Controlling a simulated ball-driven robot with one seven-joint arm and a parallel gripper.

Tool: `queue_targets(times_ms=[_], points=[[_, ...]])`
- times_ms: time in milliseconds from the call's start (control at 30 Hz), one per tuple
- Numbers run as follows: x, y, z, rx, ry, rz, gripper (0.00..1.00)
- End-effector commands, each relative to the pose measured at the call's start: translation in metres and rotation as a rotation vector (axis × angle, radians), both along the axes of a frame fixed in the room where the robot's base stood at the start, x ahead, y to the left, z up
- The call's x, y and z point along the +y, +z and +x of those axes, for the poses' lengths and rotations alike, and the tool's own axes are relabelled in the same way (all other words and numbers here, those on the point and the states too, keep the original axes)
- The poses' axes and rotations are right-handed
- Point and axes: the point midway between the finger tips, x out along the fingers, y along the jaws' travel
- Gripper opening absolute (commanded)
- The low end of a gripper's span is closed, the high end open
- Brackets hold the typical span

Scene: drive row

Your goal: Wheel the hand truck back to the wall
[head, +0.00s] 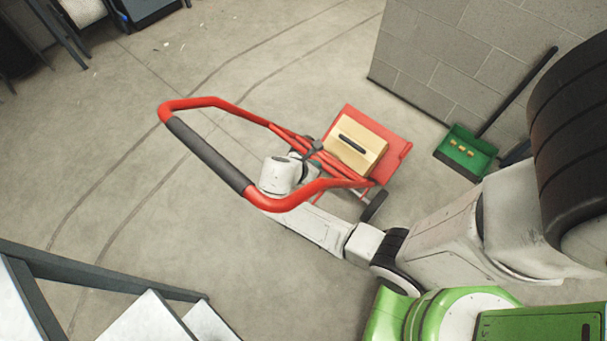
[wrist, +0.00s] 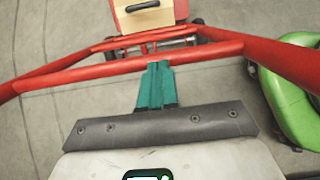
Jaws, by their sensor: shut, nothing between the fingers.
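The red hand truck (head: 212,102) stands on the concrete floor in the middle of the head view, its dark-gripped handle toward the left. The box also shows in the wrist view (wrist: 150,12). My gripper (head: 316,150) is among the red frame bars, partly hidden in the head view. In the wrist view its teal fingers (wrist: 158,66) are together, with tips at a red crossbar (wrist: 90,73). I cannot tell whether they touch it. The grey block wall (head: 450,60) is beyond the truck.
A green dustpan (head: 465,150) with small yellow bits lies by the wall, its dark handle leaning up. Dark-framed steps (head: 150,315) fill the lower left. Open floor lies left of the truck, with dark curved lines.

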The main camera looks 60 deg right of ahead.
Motion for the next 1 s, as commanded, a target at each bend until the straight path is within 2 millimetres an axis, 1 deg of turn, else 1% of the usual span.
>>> queue_targets(times_ms=[33,100,1000], points=[[-0.015,0.001,-0.007,0.002,-0.013,0.0,0.0],[-0.034,0.0,-0.012,0.001,-0.013,-0.001,0.0],[-0.275,-0.006,-0.082,-0.004,-0.01,0.0,0.0]])
